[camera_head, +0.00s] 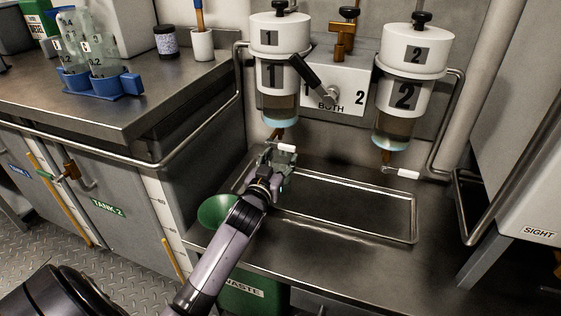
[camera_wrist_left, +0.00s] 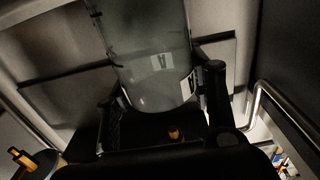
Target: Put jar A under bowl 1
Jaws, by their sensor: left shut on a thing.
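Bowl 1 (camera_head: 275,75) is a white, lidded vessel on the wall with a clear lower part and a brass outlet beneath. My left gripper (camera_head: 268,166) is below that outlet, above the left end of a shallow steel tray (camera_head: 345,214). In the head view the jar is mostly hidden by the gripper. My right gripper is not in view.
Bowl 2 (camera_head: 398,100) hangs to the right, with a white-tipped tap below. A black selector lever (camera_head: 310,75) sits between the bowls. A blue rack (camera_head: 105,84) holds clear jars on the left counter. A green funnel (camera_head: 214,212) stands beside my arm.

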